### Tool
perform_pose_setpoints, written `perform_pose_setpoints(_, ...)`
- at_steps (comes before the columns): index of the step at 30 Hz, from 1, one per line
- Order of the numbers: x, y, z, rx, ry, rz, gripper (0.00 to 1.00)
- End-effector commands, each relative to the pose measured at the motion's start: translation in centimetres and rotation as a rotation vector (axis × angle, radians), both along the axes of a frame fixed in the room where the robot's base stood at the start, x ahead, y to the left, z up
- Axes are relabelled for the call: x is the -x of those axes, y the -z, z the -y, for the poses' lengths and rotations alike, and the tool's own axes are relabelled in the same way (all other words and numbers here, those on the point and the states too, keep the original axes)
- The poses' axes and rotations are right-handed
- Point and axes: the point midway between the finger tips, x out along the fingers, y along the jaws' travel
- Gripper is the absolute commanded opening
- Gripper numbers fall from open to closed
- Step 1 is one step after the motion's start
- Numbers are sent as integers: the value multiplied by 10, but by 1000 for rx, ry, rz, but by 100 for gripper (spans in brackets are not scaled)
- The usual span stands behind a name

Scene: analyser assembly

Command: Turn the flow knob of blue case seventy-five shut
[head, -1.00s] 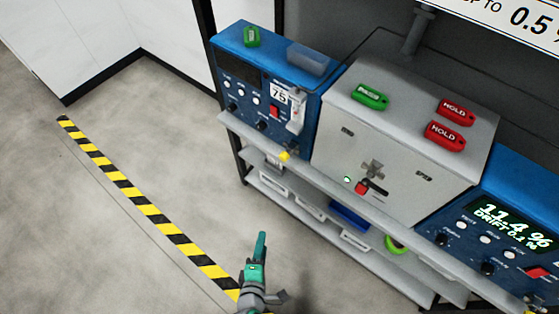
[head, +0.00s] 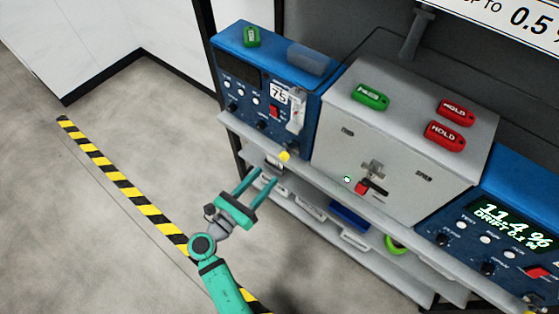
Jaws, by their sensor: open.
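The blue case marked 75 (head: 243,42) stands at the left end of the upper shelf. Its front has a dark display, white buttons, a red switch, and a clear upright tube (head: 297,108) at its right. Dark knobs (head: 261,125) sit low on the front; their labels are too small to read, so I cannot tell which is the flow knob. My gripper (head: 263,172) is open and empty. Its two fingers point up toward the shelf, apart from the case and appearing below it.
A grey box (head: 340,150) with a green tag and two red HOLD tags on top stands right of the case. Another blue case (head: 520,190) shows 11.4 %. Floor at left is clear beyond striped tape (head: 125,184).

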Motion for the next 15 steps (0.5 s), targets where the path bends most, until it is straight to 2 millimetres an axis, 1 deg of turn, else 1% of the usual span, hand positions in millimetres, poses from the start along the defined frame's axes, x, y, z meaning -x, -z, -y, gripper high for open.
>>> perform_pose_setpoints(1, -7, 0, 7, -1, 4, 0, 42)
perform_pose_setpoints(9, -46, -1, 34, -3, 3, 3, 42)
perform_pose_setpoints(15, -65, 0, 47, -3, 0, 1, 42)
